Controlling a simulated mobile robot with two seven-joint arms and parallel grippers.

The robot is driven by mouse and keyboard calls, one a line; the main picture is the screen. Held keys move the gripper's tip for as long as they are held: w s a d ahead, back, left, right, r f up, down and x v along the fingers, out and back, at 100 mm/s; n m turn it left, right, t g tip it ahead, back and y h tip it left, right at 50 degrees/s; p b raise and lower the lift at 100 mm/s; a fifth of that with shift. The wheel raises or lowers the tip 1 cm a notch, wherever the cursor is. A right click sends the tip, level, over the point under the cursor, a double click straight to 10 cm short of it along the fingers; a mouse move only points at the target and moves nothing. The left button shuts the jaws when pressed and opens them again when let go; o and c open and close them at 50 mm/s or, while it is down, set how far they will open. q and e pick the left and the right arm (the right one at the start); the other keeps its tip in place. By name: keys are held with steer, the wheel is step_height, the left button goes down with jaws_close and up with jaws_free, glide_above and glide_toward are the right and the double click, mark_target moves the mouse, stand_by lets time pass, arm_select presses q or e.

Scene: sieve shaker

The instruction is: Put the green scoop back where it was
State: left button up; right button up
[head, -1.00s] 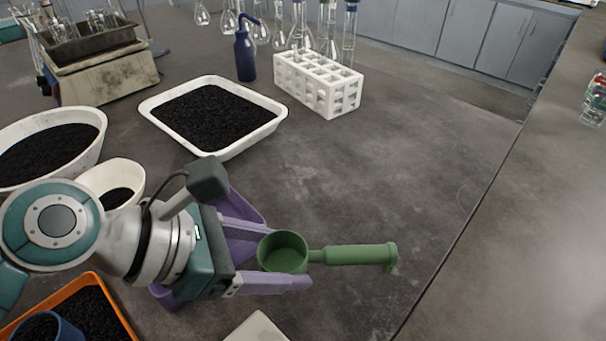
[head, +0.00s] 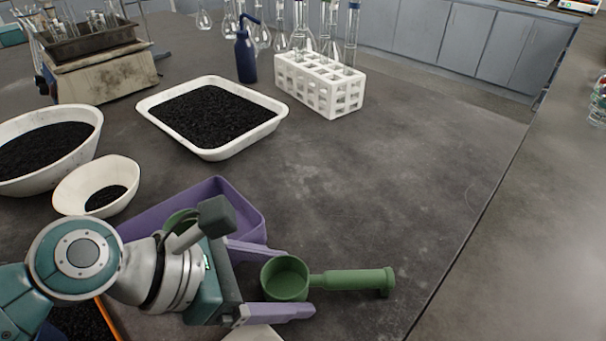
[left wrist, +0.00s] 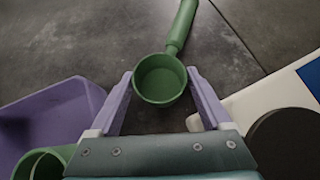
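The green scoop (head: 286,279) has a round cup and a thick handle pointing right in the head view. My left gripper (head: 292,279) has its two purple fingers on opposite sides of the cup, seemingly touching it. In the left wrist view the green scoop (left wrist: 160,80) sits between the fingertips, its cup empty and its handle pointing away. I cannot tell how high it is above the bench. My right gripper is not in view.
A purple bin (head: 248,211) beside my left gripper holds another green round item (head: 180,224), partly hidden. A white tray (head: 277,122) of black grains, a white bowl (head: 70,192), a larger bowl (head: 88,152) and a white rack (head: 326,95) stand beyond. Bench right of the scoop is clear.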

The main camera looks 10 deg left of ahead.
arm_select(q)
steer(key=shift+o, duration=0.9)
